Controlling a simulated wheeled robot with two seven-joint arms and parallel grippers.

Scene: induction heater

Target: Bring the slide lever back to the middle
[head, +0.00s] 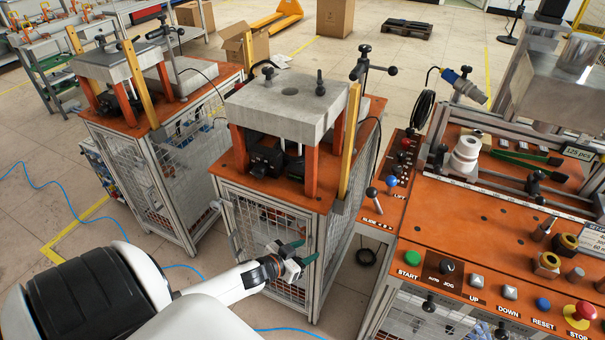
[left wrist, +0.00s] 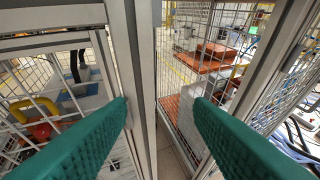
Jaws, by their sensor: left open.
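The slide lever (head: 375,200) has a black knob and a silver stem and stands by the SLIDE label on the orange control panel; it leans up and to the left in the head view. My left gripper (head: 298,254) has green fingers and is open and empty. It is in front of the middle machine's mesh cage, left of and lower in the picture than the lever, and apart from it. In the left wrist view the two green fingers (left wrist: 160,125) are spread, with cage posts and mesh beyond; the lever does not show there. My right gripper is not in view.
A blue-knobbed lever (head: 391,182) stands close to the slide lever. The middle machine's mesh cage (head: 270,230) and a grey post (left wrist: 142,80) are close to my left gripper. The front panel has buttons, including a green START button (head: 412,257) and a red STOP button (head: 581,313).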

